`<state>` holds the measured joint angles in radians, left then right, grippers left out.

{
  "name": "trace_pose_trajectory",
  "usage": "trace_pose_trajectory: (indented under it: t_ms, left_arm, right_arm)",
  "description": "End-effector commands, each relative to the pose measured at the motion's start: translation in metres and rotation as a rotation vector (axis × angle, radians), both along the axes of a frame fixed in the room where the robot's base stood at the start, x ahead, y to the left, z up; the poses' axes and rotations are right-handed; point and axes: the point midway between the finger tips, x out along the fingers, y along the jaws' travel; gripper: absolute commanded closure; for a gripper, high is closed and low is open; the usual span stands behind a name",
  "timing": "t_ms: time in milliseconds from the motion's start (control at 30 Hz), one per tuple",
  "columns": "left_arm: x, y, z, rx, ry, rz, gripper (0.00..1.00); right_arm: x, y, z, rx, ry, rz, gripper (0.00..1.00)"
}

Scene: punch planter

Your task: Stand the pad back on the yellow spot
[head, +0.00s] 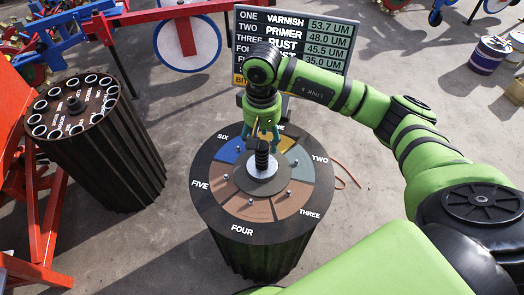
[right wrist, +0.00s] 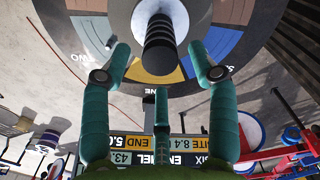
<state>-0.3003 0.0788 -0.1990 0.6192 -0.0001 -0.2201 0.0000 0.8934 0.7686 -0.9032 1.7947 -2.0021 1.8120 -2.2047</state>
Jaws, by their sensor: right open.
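The pad appears to be a black ribbed handle (head: 262,160) on a pale grey disc (head: 262,182), upright at the middle of a round drum top (head: 205,205). The ribbed handle (right wrist: 159,45) also shows in the right wrist view. The yellow spot (head: 288,143) is the sector beside ONE, partly hidden by my gripper; its yellow (right wrist: 155,76) shows past the handle in the right wrist view. My right gripper (head: 264,134) is open above the handle, its teal fingers apart on either side of it; no grip shows. My left gripper is not in view.
Blue (head: 230,151), grey and brown sectors with small studs ring the disc. A readings board (head: 330,50) stands behind the drum. A dark drum with ringed holes (head: 110,150) stands left, near a red frame (head: 30,200). A red cable (head: 345,172) lies on the floor.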

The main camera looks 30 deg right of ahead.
Motion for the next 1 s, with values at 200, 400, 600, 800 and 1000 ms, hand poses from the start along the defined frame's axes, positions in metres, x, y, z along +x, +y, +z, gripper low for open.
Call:
trace_pose_trajectory:
  t_ms: [200,400,600,800,1000]
  left_arm:
    - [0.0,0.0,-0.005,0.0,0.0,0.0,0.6]
    - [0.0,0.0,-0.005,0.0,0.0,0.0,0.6]
    - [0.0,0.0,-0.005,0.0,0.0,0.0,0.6]
    - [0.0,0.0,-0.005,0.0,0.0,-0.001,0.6]
    - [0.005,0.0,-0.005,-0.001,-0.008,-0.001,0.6]
  right_arm:
    - [0.001,0.0,0.033,0.001,-0.002,-0.001,0.4]
    - [0.0,0.0,0.042,0.0,0.001,-0.002,0.4]
    - [0.0,0.0,0.042,0.0,0.001,-0.002,0.4]
    - [0.0,0.0,0.042,0.0,0.001,-0.001,0.4]
    - [0.0,0.0,0.042,0.0,0.001,-0.001,0.4]
